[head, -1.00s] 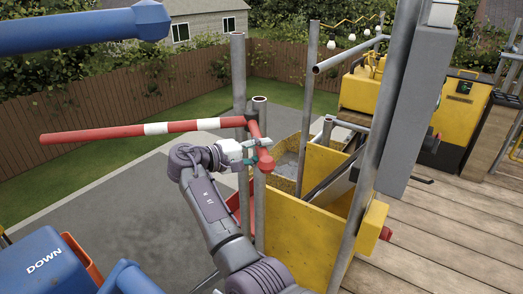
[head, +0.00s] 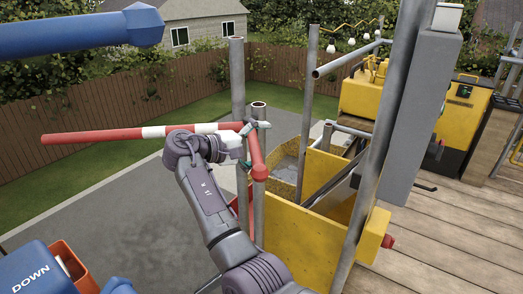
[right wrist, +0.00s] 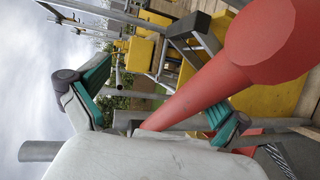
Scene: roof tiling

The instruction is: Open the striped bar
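The striped bar (head: 90,136) is red and white and runs level from the left to the grey posts in the head view. At its right end a short red part (head: 256,152) bends toward me and ends in a rounded red tip. My right gripper (head: 254,145) is at this bend, with its green-padded fingers spread on either side of the red part. In the right wrist view the red part (right wrist: 205,88) passes between the open fingers (right wrist: 165,98); I cannot tell whether they touch it. My left gripper is not in view.
Grey posts (head: 237,80) stand right by the bar's bend. A yellow panelled chute (head: 300,237) is below and right, beside a wooden deck (head: 440,240). A blue tube (head: 70,33) crosses the upper left. Grey pavement (head: 110,205) under the bar is clear.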

